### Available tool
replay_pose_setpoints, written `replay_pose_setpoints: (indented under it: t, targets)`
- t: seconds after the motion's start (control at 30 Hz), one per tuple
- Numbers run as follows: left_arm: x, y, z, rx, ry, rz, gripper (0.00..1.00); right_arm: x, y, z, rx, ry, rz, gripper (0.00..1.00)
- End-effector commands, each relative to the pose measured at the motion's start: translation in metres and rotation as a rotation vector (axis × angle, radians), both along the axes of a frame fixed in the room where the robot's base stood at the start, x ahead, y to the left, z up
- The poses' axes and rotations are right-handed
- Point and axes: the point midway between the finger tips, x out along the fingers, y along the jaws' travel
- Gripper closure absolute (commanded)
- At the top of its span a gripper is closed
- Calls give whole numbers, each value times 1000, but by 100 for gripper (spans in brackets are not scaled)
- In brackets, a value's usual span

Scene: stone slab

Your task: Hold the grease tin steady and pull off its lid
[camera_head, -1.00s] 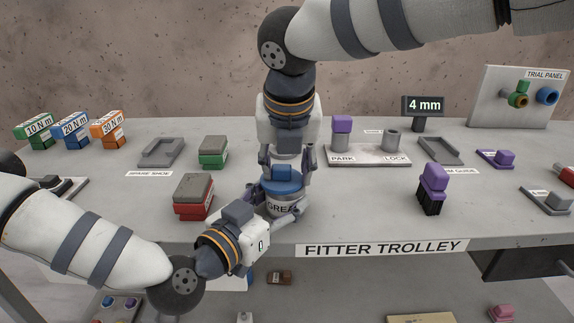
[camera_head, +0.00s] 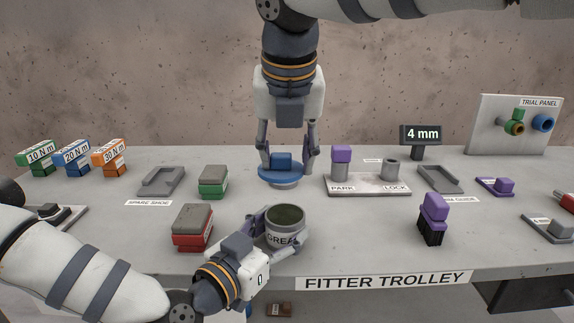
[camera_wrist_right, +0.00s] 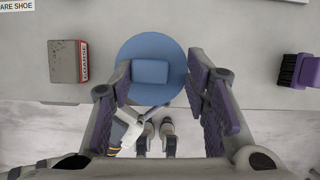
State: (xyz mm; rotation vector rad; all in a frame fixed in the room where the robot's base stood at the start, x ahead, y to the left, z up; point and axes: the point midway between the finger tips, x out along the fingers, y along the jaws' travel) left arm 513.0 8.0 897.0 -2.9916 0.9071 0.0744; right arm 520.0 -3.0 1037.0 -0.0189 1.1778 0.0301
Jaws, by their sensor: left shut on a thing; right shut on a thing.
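The grease tin (camera_head: 284,239) stands upright near the trolley's front edge, its top open and a dull greenish inside showing. My right gripper (camera_head: 288,164) points down and is shut on the lid's block-shaped handle. In the right wrist view the lid (camera_wrist_right: 150,48) lies between the fingers (camera_wrist_right: 160,82) and hides the tin.
A red block (camera_head: 190,228) stands left of the tin, with a green block (camera_head: 213,181) behind it. The PARK/LOCK plate (camera_head: 368,186) lies right of the lid. A purple-topped brush-like piece (camera_head: 433,218) stands to the right. Bare tabletop lies between it and the tin.

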Motion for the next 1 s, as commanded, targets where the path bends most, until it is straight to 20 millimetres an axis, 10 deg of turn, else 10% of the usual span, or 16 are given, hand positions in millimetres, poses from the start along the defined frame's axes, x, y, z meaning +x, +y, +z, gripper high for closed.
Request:
replay_pose_setpoints:
  t: [0.17, 0.2, 0.3, 0.67, 1.0]
  targets:
    - [0, 0, 0, 1, 1, 0, 94, 0, 0, 0, 0, 0, 1, 91]
    - [0, 0, 0, 1, 1, 0, 37, 0, 0, 0, 0, 0, 1, 91]
    - [0, 0, 0, 1, 1, 0, 20, 0, 0, 0, 0, 0, 1, 91]
    - [-6, 4, 0, 1, 2, -1, 20, 0, 0, 0, 0, 0, 1, 91]
    - [-76, 51, 4, 0, 2, 0, 20, 0, 0, 0, 0, 0, 1, 91]
